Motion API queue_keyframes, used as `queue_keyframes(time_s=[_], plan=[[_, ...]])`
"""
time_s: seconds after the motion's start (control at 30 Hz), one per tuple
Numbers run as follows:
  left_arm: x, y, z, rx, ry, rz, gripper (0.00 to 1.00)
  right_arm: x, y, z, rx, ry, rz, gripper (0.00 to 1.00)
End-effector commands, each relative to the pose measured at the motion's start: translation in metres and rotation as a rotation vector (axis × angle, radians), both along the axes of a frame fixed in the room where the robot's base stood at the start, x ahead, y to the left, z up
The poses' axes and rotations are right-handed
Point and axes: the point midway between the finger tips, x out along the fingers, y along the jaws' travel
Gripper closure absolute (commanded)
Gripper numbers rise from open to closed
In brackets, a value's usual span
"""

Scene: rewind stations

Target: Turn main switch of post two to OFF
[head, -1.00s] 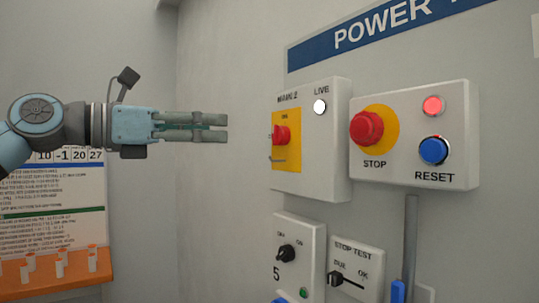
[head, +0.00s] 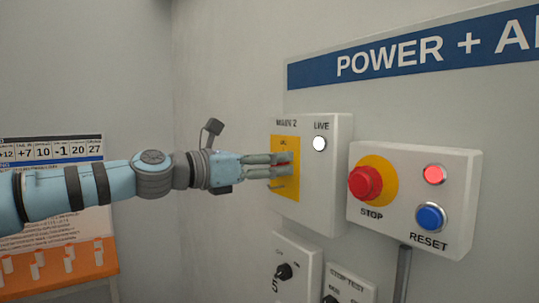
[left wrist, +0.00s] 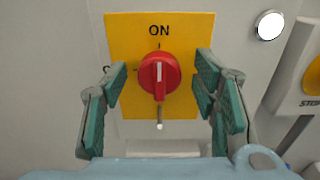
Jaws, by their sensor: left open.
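The main switch is a red rotary knob (left wrist: 159,75) on a yellow plate (left wrist: 190,30) on the white box marked MAIN 2 (head: 337,180). In the left wrist view its white line stands upright, pointing to ON. My left gripper (left wrist: 159,92) is open, with one finger on either side of the knob and a visible gap on both sides. In the head view the left gripper (head: 285,165) is in front of the yellow plate and hides most of the knob. The white LIVE lamp (head: 320,144) is on the same box. My right gripper is not in view.
To the right is a box with a red STOP button (head: 365,183), a red lamp (head: 434,174) and a blue RESET button (head: 430,217). Smaller switch boxes (head: 298,270) sit below. A small metal loop (left wrist: 159,124) sticks out below the knob.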

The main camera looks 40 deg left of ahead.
Motion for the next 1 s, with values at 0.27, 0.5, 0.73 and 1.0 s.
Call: queue_keyframes(time_s=[0.27, 0.5, 0.73, 1.0], plan=[[-0.0002, 0.0001, -0.0002, 0.0, -0.001, 0.0, 0.79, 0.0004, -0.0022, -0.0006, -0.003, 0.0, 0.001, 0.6], [-0.0003, 0.0002, 0.0001, -0.004, 0.0, 0.0, 0.94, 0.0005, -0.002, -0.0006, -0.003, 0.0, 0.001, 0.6], [-0.0003, 0.0005, 0.0003, -0.052, 0.015, 0.0, 0.94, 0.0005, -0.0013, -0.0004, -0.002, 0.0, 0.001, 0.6], [0.0, 0.0014, 0.0004, -0.214, 0.062, 0.001, 0.94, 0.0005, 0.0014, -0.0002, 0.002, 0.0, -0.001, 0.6]])
